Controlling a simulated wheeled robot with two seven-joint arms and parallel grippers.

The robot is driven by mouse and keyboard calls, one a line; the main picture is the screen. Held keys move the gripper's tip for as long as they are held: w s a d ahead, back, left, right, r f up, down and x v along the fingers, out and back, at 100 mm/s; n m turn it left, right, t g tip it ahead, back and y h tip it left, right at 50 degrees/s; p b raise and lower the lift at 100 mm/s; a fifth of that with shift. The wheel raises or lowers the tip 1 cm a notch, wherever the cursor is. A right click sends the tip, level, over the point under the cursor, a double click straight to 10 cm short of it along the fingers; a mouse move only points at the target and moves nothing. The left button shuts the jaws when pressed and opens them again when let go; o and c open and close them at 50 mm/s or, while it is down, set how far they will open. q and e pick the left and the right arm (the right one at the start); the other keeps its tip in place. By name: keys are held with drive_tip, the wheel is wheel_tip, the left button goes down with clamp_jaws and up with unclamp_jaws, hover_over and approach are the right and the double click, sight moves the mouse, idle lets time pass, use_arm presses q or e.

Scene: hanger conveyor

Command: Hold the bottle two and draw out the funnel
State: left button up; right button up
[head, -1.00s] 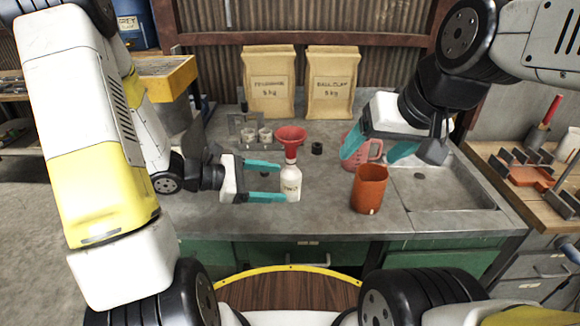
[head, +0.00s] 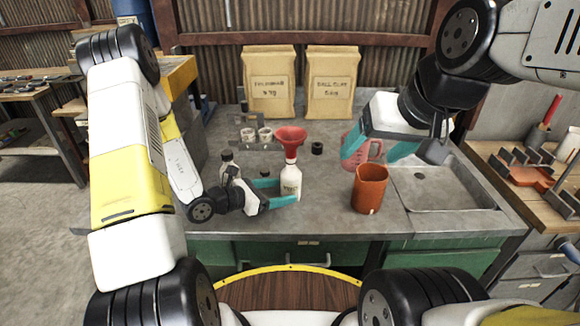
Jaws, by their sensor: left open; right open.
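A white bottle (head: 290,184) with a label stands upright on the grey worktop. The red funnel (head: 290,136) sits in its mouth. My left gripper (head: 278,193) is open low at the bottle's left side. One teal finger passes in front of the bottle's lower part, and the other is partly hidden at its far left side. I cannot tell whether they touch it. My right gripper (head: 378,153) is open and empty, to the right of the funnel and above the worktop near a pink jug (head: 375,150).
Another bottle with a dark cap (head: 227,157) stands left, partly hidden by my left arm. An orange-brown pot (head: 369,190) stands right of the bottle. A small black ring (head: 317,148), cups (head: 265,134) and two paper sacks (head: 268,85) are behind. A sink (head: 440,185) lies right.

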use_arm(q)
drive_tip(key=shift+x, duration=1.7)
